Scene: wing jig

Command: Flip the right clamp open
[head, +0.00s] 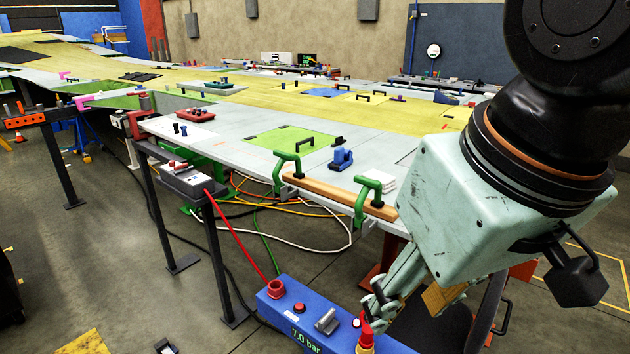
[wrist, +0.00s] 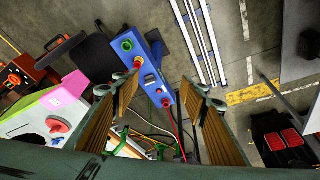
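The right clamp (head: 366,198) is green and stands at the near edge of the wing panel, its arched arm reaching over the right end of a wooden strip (head: 330,194). It looks shut on the strip. A matching left clamp (head: 286,172) sits at the strip's other end. My gripper (head: 415,298) is to the right of and nearer than the right clamp, apart from it. In the wrist view my gripper (wrist: 165,98) has its two ribbed fingers wide apart with nothing held. Green clamp parts (wrist: 160,150) show low in that view, partly hidden by my gripper; which clamp is unclear.
A blue control box (head: 305,318) reading 7.0 bar stands below my gripper, with a red hose (head: 240,238) running from it. A blue tool (head: 342,158) and a black handle (head: 305,143) are on the wing. Cables lie on the floor beneath.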

